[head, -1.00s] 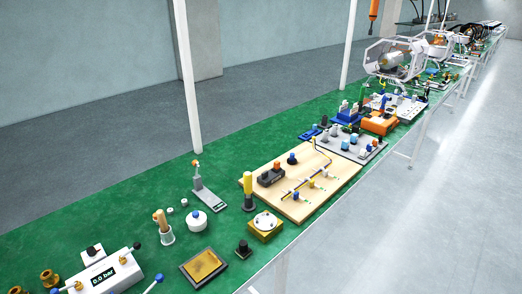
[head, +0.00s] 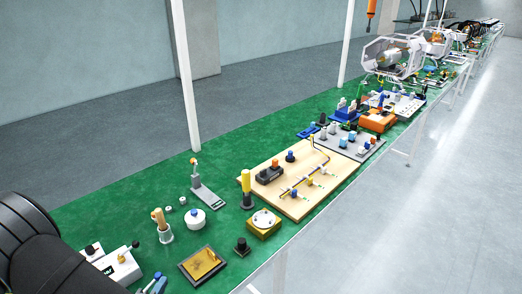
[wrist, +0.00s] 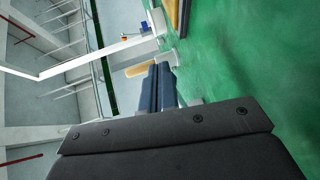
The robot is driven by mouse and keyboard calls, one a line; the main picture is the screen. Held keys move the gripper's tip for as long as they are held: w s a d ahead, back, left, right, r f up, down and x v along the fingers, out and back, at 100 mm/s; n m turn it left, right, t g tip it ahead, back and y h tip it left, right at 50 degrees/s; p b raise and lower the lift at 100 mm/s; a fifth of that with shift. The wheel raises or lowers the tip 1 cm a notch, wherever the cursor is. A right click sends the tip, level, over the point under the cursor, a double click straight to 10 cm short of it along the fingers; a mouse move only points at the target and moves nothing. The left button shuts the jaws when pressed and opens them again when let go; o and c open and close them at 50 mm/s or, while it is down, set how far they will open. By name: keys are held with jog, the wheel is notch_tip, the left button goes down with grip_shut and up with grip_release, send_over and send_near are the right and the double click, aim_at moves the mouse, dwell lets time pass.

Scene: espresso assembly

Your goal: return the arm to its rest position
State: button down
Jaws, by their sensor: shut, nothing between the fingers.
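My gripper (wrist: 160,70) shows in the wrist view with its two dark fingers together and nothing between them. In the head view, my dark arm enters at the lower left, over the near end of the green bench (head: 110,208). A tan wooden handle (wrist: 138,69) shows just beyond and left of the fingers in the wrist view; I cannot tell whether they touch. In the head view, a wooden-handled piece (head: 164,228) stands upright in a pale holder. A white pressure unit (head: 124,268) is partly hidden behind my arm.
Near my arm stand a round white pot (head: 196,219), a grey scale-like stand (head: 207,195), a framed tan pad (head: 204,265) and a gold block (head: 264,224). A wooden board (head: 300,205) with fittings lies farther right. A white post (head: 186,80) rises behind the bench.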

dwell(0.4)
jog(key=s+d+r, duration=0.3)
jog(key=s+d, duration=0.3)
jog(key=s, duration=0.6)
jog(key=w+a+f, duration=0.1)
jog(key=w+a, duration=0.1)
jog(key=w, duration=0.2)
jog(key=w+a+f, duration=0.1)
jog(key=w+a, duration=0.1)
jog(key=w, duration=0.2)
jog(key=w+a+f, duration=0.1)
jog(key=w+a, duration=0.1)
jog(key=w, duration=0.2)
jog(key=s, duration=0.4)
jog(key=shift+s+d, duration=0.1)
jog(key=shift+s, duration=0.3)
jog(key=shift+s+a+m+g+h, duration=0.25)
jog(key=shift+s+m+h, duration=0.15)
jog(key=shift+m+h, duration=0.5)
jog(key=shift+s+a+m+g+h, duration=0.15)
jog(key=shift+s+m+g+h, duration=0.15)
jog(key=shift+m+h, duration=0.55)
jog(key=shift+h, duration=0.35)
